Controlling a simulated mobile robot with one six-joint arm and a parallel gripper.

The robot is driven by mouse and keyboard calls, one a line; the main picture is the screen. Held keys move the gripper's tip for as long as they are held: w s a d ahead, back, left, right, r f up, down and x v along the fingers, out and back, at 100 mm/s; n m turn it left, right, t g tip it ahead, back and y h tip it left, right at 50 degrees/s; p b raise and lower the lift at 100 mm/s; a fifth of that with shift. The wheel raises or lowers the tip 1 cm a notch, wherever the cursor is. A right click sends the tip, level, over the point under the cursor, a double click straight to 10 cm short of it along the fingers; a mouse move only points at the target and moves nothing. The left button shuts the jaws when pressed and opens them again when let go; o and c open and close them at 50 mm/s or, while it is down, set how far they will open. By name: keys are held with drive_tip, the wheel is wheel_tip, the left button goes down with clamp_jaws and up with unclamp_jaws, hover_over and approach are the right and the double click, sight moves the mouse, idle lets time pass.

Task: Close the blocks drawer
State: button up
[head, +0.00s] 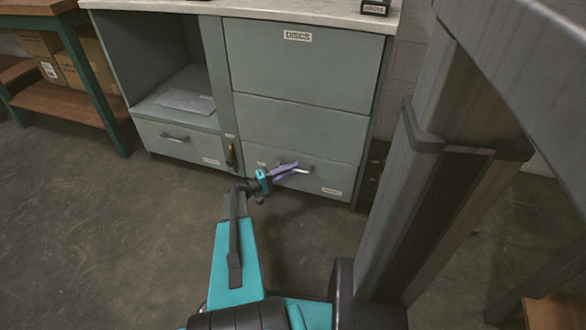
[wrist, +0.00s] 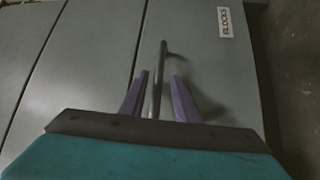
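The blocks drawer (head: 318,178) is the lowest front in the right column of the grey cabinet; its label reads BLOCKS in the wrist view (wrist: 225,22). It looks flush or nearly flush with the panel above; a small gap cannot be ruled out. Its bar handle (wrist: 163,55) runs between the two purple fingers of my gripper (wrist: 160,76). The fingers stand apart, one on each side of the bar, with space beside it. In the head view, my gripper (head: 287,168) is at the drawer front and partly hides the handle.
A large front labelled DISCS (head: 298,65) and a plain panel (head: 298,128) are above. Another handled drawer (head: 180,142) is at the lower left, under an open shelf. A wooden-shelved rack (head: 70,95) stands at far left. Open concrete floor (head: 100,230) lies in front.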

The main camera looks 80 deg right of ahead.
drive_tip(key=p+v, duration=0.3)
drive_tip(key=v, duration=0.9)
drive_tip(key=shift+w+a+r, duration=0.15)
drive_tip(key=shift+w+a, duration=0.1)
drive_tip(key=shift+w, duration=0.05)
